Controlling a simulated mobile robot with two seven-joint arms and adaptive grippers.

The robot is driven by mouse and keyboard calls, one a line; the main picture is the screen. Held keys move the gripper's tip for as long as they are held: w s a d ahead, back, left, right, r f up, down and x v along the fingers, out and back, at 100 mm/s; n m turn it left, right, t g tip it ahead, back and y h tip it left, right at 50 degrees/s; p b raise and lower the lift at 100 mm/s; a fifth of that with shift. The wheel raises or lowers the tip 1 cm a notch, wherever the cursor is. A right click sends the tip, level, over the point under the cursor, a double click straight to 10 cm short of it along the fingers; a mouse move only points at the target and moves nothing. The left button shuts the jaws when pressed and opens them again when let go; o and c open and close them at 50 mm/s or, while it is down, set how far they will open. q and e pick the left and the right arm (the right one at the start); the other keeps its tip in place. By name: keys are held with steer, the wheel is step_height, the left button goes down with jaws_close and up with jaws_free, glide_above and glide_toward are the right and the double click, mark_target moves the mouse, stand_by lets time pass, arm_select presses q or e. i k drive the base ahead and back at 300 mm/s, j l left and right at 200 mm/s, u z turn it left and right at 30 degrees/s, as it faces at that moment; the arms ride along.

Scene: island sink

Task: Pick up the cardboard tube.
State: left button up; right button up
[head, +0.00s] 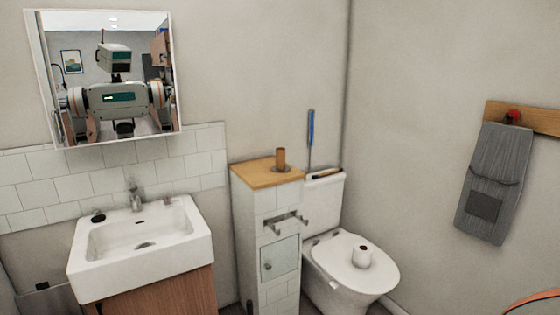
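The brown cardboard tube (281,158) stands upright on the wooden top (256,176) of a narrow white-tiled cabinet, between the sink and the toilet. A small grey round shape shows around its foot. I cannot tell whether the tube is in it or only beside it. Neither of my grippers shows directly in the head view. The mirror shows a reflection of my head and body, but no clear view of the grippers.
A white sink (140,250) is left of the tiled cabinet (265,230). The toilet (345,275) is right, with a paper roll (361,256) on its lid. A blue-handled tool (311,130) stands behind the tube's right side. A metal holder (285,221) juts from the cabinet. A grey towel (495,180) hangs right.

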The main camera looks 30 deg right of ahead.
mark_target(280, 152)
steer(key=z, duration=0.25)
steer(key=i+l+z, duration=0.2)
steer(key=z, duration=0.2)
steer(key=i+l+z, duration=0.1)
steer(key=i+z, duration=0.15)
steer(key=z, duration=0.2)
steer(key=i+z, duration=0.25)
steer(key=z, duration=0.15)
